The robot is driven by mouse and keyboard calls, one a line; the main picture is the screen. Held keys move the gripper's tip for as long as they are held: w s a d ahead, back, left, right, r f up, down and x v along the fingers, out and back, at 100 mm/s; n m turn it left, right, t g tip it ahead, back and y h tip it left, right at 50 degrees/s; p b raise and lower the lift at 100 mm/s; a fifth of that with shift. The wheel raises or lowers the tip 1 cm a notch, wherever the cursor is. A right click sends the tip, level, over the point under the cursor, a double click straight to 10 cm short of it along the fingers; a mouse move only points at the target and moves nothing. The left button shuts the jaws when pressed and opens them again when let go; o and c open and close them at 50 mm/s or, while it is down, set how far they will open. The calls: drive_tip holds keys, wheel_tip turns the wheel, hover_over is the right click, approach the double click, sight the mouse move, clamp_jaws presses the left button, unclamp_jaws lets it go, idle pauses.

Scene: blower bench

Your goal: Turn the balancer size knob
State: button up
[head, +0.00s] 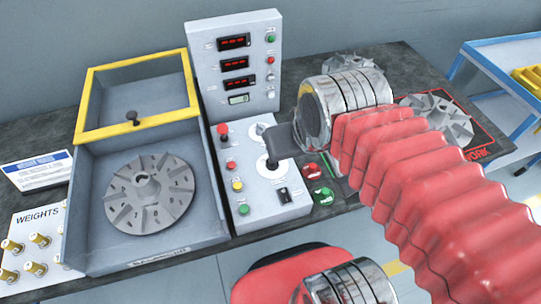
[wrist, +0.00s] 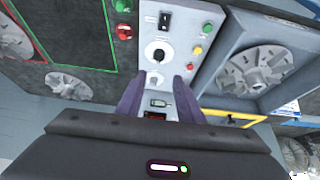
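The balancer's sloped grey control panel (head: 235,190) carries two round dials; their labels are too small to read, so I cannot tell which is the size knob. The nearer dial has a black knob (head: 272,163) on a white disc, which also shows in the wrist view (wrist: 158,56). The farther dial has a small grey knob (head: 261,129). In the wrist view this grey knob (wrist: 155,78) appears between my fingertips. My gripper (head: 279,142) is over the panel's right side. In the wrist view my gripper (wrist: 158,82) is open and empty; contact is not clear.
An upright display panel (head: 236,60) stands behind the dials. Red, yellow and green buttons (head: 237,186) line the panel's left, and a black switch (head: 283,195) sits at front. Left is the balancer tray with a bladed rotor (head: 150,195) and yellow-framed lid (head: 137,120).

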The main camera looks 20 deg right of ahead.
drive_tip(key=o, duration=0.3)
drive_tip(key=shift+w, duration=0.2)
drive_tip(key=w+f+n+g, duration=0.3)
drive_tip(key=w+n+g, duration=0.2)
drive_tip(key=w, duration=0.6)
drive_tip(key=shift+f+n+g, duration=0.3)
drive_tip(key=shift+f, duration=0.1)
drive_tip(key=shift+d+f, duration=0.1)
drive_tip(key=shift+f, duration=0.05)
wheel_tip(320, 180, down, 14)
drive_tip(key=shift+r, duration=0.25)
